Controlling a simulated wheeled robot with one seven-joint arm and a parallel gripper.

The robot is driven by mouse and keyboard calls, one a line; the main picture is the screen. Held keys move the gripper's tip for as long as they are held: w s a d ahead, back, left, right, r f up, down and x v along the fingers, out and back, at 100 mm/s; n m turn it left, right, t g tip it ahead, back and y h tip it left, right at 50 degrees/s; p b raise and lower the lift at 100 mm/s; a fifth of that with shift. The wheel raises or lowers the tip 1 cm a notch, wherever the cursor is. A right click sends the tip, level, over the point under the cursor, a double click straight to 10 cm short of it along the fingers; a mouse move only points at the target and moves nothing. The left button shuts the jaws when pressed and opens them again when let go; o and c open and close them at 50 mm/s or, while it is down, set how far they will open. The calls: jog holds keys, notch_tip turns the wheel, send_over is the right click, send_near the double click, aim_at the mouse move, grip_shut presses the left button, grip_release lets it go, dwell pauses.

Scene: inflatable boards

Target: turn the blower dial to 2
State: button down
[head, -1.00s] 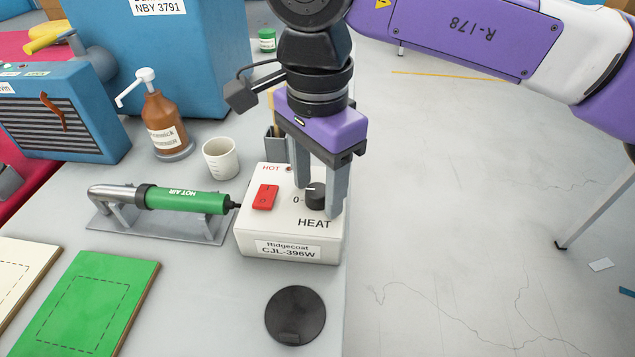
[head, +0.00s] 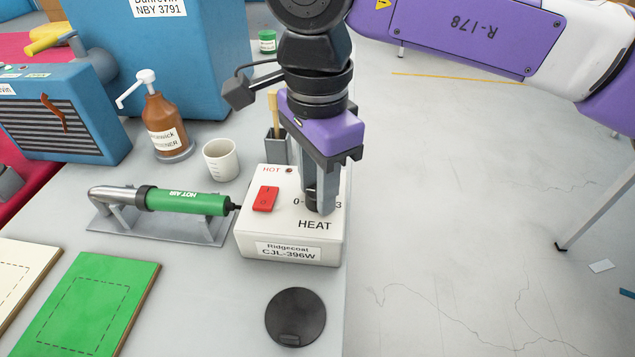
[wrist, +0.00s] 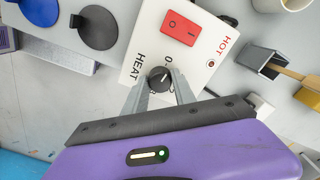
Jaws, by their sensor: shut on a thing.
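The white heat control box (head: 252,238), labelled Ridgecoat CJL-396W, stands at the table's right edge. A red switch (head: 265,199) is on its top. My gripper (head: 320,208) points straight down over the box and is shut on the black dial (wrist: 160,79). In the head view the fingers hide most of the dial, with "0" at its left and "3" at its right. In the wrist view the dial sits between the two fingertips. Its white mark points up and right there; which number it meets is unclear. The green hot air blower (head: 185,201) lies on its stand left of the box.
A white cup (head: 220,160), a brown pump bottle (head: 160,122) and a grey holder with a brush (head: 275,147) stand behind the box. A black disc (head: 295,316) lies in front. A green board (head: 85,305) is at front left. Open floor lies right.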

jog(key=m, duration=1.1)
jog(key=shift+m, duration=0.4)
jog(key=m+b, duration=0.1)
jog(key=m, duration=0.4)
jog(key=m+b, duration=0.1)
jog(key=m, duration=0.4)
jog(key=shift+m, duration=0.4)
jog(key=c, duration=1)
grip_release()
jog(key=shift+c, duration=0.2)
